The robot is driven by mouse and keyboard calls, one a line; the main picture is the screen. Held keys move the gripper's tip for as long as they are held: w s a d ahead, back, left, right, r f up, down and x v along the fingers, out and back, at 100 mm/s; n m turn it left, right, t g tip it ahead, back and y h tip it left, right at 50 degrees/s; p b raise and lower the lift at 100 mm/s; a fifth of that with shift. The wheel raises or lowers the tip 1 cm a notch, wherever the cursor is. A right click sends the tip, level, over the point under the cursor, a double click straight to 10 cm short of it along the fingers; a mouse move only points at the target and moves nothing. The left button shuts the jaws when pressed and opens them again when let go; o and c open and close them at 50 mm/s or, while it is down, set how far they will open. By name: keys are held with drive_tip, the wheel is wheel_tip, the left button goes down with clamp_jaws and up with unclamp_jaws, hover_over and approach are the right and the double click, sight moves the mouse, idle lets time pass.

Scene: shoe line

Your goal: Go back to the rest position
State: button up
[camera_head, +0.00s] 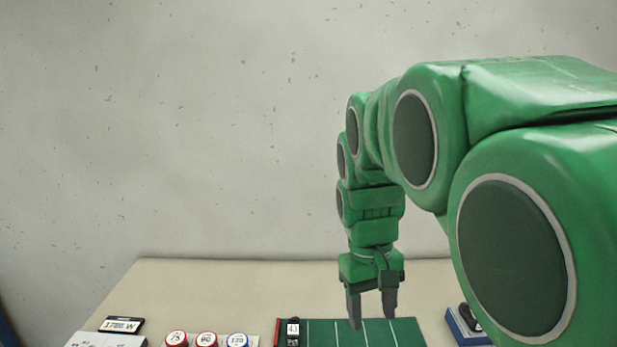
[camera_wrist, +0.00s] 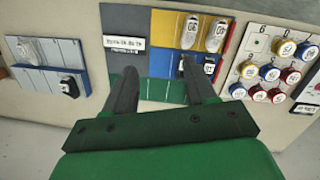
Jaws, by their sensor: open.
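My gripper (camera_head: 372,320) points straight down over the green, white-lined part of a board (camera_head: 340,335) in the head view. Its two dark fingers are apart with nothing between them. In the wrist view my gripper (camera_wrist: 158,70) is also open and empty, its fingers spread across the near part of the coloured board. I cannot tell its exact height above the board.
In the wrist view, white shoes (camera_wrist: 206,34) lie on the board's yellow part and a dark shoe (camera_wrist: 209,66) on blue. A grey-blue rack (camera_wrist: 38,80) holds shoes at left; numbered discs (camera_wrist: 270,73) sit right. The wall (camera_head: 180,130) behind the table is bare.

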drive_tip(key=s+d+f+m, duration=0.1)
drive_tip(key=s+d+f, duration=0.1)
drive_tip(key=s, duration=0.8)
drive_tip(key=s+d+f+m+y, duration=0.1)
drive_tip(key=s+f, duration=0.4)
drive_tip(key=s, duration=0.6)
drive_tip(key=shift+s+d+f+m+g, duration=0.15)
drive_tip(key=shift+d+m+g, duration=0.3)
drive_tip(key=shift+d, duration=0.2)
